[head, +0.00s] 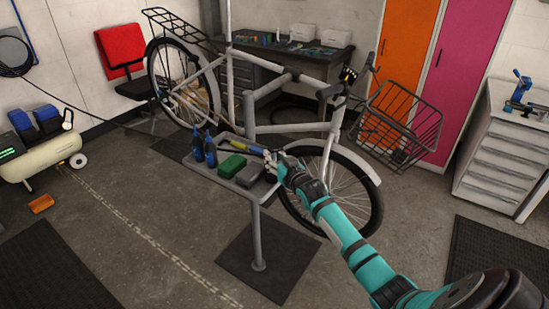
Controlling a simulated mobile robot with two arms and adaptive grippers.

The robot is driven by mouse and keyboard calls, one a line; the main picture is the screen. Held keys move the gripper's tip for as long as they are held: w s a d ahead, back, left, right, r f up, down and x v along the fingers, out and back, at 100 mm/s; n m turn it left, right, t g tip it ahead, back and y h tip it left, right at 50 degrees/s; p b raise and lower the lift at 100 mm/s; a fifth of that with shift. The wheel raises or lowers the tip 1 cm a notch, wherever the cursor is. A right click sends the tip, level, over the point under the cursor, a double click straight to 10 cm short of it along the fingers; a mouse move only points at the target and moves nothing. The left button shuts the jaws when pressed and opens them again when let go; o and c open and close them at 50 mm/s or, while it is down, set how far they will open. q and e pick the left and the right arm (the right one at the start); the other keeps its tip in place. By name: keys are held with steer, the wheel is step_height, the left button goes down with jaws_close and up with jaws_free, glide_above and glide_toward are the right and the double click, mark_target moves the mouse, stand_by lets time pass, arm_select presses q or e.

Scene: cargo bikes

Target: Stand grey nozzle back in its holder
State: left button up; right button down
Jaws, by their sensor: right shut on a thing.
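My right gripper (273,157) reaches in from the lower right to the right end of the small grey work tray (219,175). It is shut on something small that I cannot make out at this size. A blue and yellow tool (242,147) lies along the tray's back edge, its right end close to the gripper; I cannot tell whether they touch. I cannot clearly pick out the grey nozzle or its holder. My left gripper is not in view.
The tray also bears two blue bottles (204,147), a green block (231,166) and a grey block (251,173). A cargo bike (262,105) stands close behind, its front wheel (340,190) beside my arm. A compressor (42,150) stands left. The left floor is mostly clear.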

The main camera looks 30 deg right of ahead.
steer(key=shift+f, duration=0.25)
steer(key=shift+f+b, duration=0.45)
steer(key=shift+b, duration=0.05)
steer(key=c, duration=1)
jaws_free()
steer(key=shift+o, duration=0.6)
